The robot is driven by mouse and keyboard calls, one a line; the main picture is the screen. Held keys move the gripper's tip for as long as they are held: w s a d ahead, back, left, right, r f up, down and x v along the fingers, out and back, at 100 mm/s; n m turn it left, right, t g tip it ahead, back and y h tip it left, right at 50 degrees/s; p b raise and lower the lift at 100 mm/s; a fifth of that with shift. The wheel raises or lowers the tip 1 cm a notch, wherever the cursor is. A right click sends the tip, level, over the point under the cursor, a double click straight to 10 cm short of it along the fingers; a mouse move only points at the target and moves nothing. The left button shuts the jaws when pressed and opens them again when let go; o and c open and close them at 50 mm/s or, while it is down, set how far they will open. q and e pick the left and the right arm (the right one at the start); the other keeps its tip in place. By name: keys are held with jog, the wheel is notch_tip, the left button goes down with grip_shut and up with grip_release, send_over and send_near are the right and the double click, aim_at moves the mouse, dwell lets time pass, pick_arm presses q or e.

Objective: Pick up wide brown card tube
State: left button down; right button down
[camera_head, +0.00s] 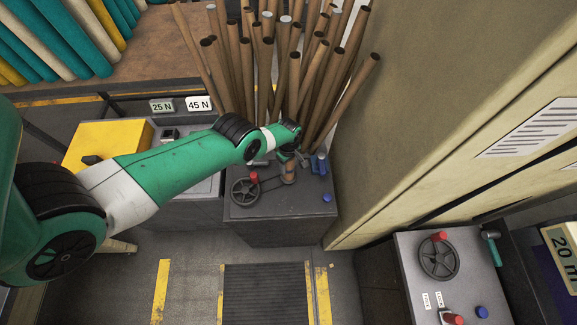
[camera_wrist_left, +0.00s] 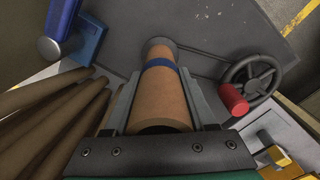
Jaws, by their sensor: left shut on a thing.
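The wide brown card tube (camera_wrist_left: 160,98) stands between the fingers of my left gripper (camera_head: 289,158) in the left wrist view. It has a blue band near its far end, and that end meets a dark round fitting (camera_wrist_left: 158,43) on the grey machine top. I cannot tell whether it is clear of the fitting. In the head view a short part of the tube (camera_head: 288,174) shows below my left gripper, which is shut on it from above. My right gripper is not in view.
A handwheel with a red knob (camera_head: 246,192) is left of the tube on the grey machine (camera_head: 270,229). A blue part (camera_head: 319,163) is to its right. Many thin brown tubes (camera_head: 258,75) stand close behind. A beige cabinet (camera_head: 430,120) rises on the right.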

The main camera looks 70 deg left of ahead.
pick_arm(q)
notch_tip(320, 180, up, 10)
jog(key=p, duration=1)
